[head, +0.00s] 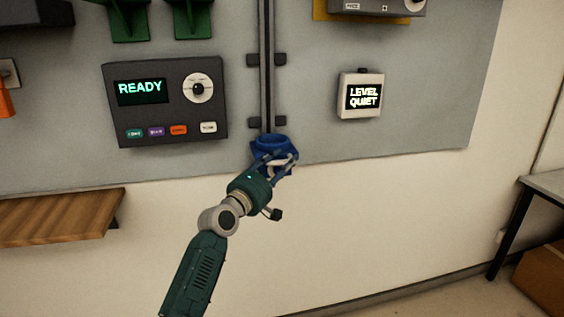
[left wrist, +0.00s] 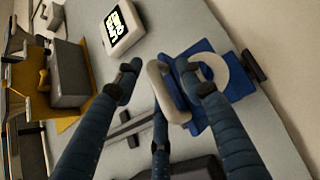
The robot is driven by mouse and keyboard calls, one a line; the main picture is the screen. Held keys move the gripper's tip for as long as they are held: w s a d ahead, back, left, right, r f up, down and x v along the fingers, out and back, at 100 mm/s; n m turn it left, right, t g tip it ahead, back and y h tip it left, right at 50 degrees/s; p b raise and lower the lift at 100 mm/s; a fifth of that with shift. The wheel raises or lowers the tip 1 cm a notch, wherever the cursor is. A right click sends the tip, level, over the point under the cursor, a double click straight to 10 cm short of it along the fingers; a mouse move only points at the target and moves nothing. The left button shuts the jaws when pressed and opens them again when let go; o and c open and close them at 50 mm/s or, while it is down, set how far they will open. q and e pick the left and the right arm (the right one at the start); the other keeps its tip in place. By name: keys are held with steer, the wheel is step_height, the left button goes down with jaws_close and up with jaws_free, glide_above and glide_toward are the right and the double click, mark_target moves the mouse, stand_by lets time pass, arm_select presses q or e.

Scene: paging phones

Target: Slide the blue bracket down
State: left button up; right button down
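The blue bracket (head: 270,142) is at the lower end of the dark vertical rail (head: 266,75) on the grey wall board. My left gripper (head: 277,160) is at the bracket from below and in front, hiding part of it. In the left wrist view the blue bracket (left wrist: 240,82) carries a pale handle (left wrist: 167,92). The fingers of my left gripper (left wrist: 160,80) are spread around the handle, with a visible gap between the left fingertip and it. One finger overlaps the bracket; contact is unclear. My right gripper is not in view.
A dark panel reading READY (head: 165,100) is left of the rail. A wooden shelf (head: 60,216) juts out at lower left.

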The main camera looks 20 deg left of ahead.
arm_select(q)
steer(key=v, duration=1.2)
stand_by(0.3)
